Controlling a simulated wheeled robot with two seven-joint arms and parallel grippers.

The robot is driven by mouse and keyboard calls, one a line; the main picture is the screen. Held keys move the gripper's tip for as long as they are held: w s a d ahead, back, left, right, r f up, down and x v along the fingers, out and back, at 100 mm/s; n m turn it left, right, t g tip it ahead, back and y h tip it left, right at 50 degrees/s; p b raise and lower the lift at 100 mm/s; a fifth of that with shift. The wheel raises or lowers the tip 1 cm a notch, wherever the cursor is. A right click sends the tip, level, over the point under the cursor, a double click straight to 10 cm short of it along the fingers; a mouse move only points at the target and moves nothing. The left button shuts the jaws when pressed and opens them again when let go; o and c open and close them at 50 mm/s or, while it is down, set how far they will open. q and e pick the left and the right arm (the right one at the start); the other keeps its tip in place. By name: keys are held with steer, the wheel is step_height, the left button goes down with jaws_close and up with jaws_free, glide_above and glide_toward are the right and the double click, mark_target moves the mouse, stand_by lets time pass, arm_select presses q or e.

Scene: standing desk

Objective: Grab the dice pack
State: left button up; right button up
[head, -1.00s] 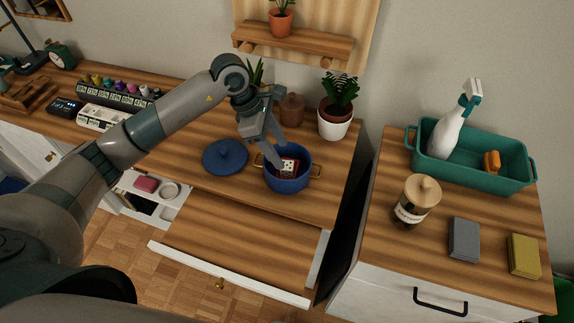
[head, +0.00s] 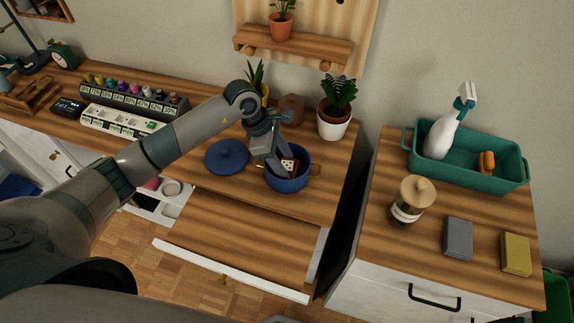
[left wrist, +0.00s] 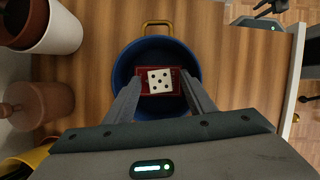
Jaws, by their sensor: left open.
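The dice pack (head: 288,167) is a small red box with a white dice face on it. It sits inside a blue pot (head: 289,184) with brass handles on the desk. In the left wrist view the dice pack (left wrist: 160,81) lies between my finger tips, inside the pot (left wrist: 133,66). My left gripper (head: 277,172) is open and reaches down into the pot, with one finger on each side of the pack. Whether the fingers touch the pack I cannot tell. My right gripper is not in view.
A blue lid (head: 226,156) lies left of the pot. A potted plant (head: 335,120) and a brown jar (head: 291,109) stand behind it. A pulled-out drawer (head: 230,273) is in front. A separate cabinet at right holds a teal bin (head: 470,170) and a jar (head: 408,205).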

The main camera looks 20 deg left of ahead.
mark_target(287, 166)
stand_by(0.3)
arm_select(q)
steer(key=c, duration=1.1)
steer(key=shift+r, duration=0.1)
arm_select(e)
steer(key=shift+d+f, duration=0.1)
